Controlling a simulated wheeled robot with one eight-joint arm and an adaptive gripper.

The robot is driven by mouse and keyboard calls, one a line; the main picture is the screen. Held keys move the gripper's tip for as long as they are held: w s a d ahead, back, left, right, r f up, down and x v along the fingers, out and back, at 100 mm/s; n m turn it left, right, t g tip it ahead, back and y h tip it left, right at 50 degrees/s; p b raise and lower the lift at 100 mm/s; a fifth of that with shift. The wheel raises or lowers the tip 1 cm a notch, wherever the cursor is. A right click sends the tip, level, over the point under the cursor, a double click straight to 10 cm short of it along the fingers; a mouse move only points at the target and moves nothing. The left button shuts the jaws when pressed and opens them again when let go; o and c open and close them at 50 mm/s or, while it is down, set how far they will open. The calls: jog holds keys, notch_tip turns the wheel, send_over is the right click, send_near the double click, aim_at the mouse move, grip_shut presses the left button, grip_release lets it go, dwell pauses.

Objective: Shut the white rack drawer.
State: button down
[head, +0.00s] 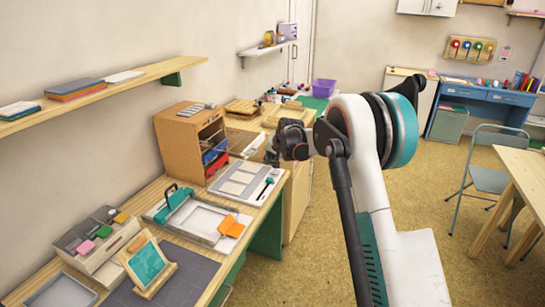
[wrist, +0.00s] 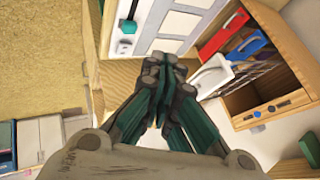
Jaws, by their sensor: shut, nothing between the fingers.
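The wooden rack (head: 182,140) stands on the bench against the wall. It also shows in the wrist view (wrist: 290,62), turned upside down. The white drawer (wrist: 212,80) sticks out of the rack, farther out than the red drawer (wrist: 218,34) and the blue drawer (wrist: 247,48). In the head view its front (head: 254,146) shows near my gripper. My gripper (head: 272,156) is shut and empty, in front of the rack. In the wrist view my closed fingertips (wrist: 165,66) are just beside the white drawer's front; I cannot tell whether they touch it.
A grey-white panelled tray (head: 243,181) lies on the bench before the rack. A paper trimmer (head: 190,213), stamp holder (head: 98,238) and framed teal card (head: 147,262) stand nearer. A shelf (head: 110,88) juts from the wall. The floor right of the bench is open.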

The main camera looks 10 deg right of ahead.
jog(key=w+a+b, duration=0.1)
jog(key=w+a, duration=0.2)
jog(key=shift+w+a+f, duration=0.1)
jog(key=shift+a, duration=0.1)
dwell(0.3)
